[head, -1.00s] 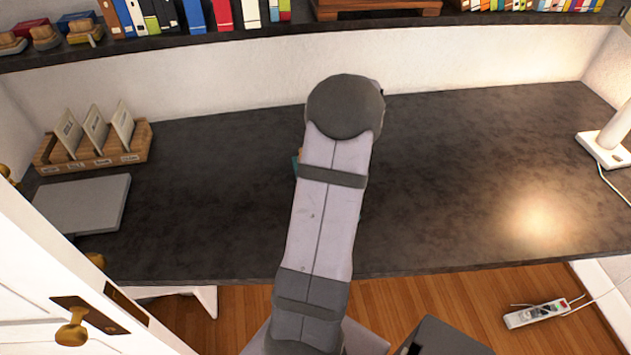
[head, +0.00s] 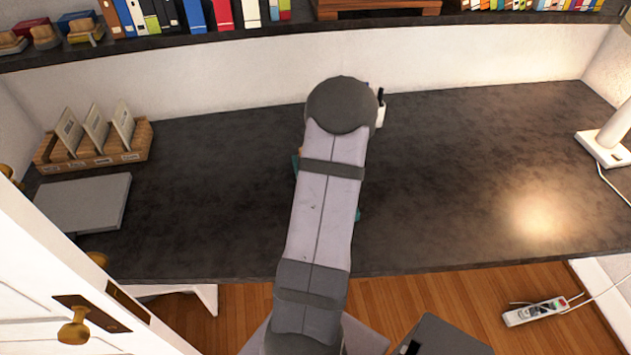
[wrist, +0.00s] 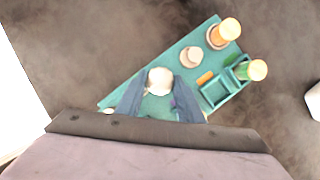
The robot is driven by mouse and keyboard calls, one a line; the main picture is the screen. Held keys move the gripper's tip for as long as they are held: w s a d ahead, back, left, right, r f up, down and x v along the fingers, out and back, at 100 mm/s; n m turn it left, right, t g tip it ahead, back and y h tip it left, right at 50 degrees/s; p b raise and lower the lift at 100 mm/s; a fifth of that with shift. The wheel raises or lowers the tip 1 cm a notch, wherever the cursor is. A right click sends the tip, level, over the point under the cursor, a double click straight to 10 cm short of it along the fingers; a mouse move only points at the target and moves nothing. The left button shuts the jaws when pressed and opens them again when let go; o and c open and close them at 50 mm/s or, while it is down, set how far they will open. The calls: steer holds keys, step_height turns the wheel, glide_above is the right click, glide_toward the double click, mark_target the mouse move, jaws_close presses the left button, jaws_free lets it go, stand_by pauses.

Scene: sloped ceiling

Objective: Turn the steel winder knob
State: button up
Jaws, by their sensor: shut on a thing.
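A teal board (wrist: 130,88) lies at a slant on the dark desk, with small parts on it. In the wrist view my gripper (wrist: 160,88) is over the board's lower left part, its two fingers on either side of a pale round knob (wrist: 159,76). I take this to be the steel winder knob, and the jaws are shut on it. A second pale round piece (wrist: 191,57) stands up and right of it. In the head view my arm hides the gripper, the knob and most of the board; only teal edges (head: 295,166) show.
A card rack (head: 92,147) and grey panel (head: 85,203) are at left, a lamp (head: 606,145) at right.

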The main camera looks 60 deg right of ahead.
steer(key=shift+n, duration=0.3)
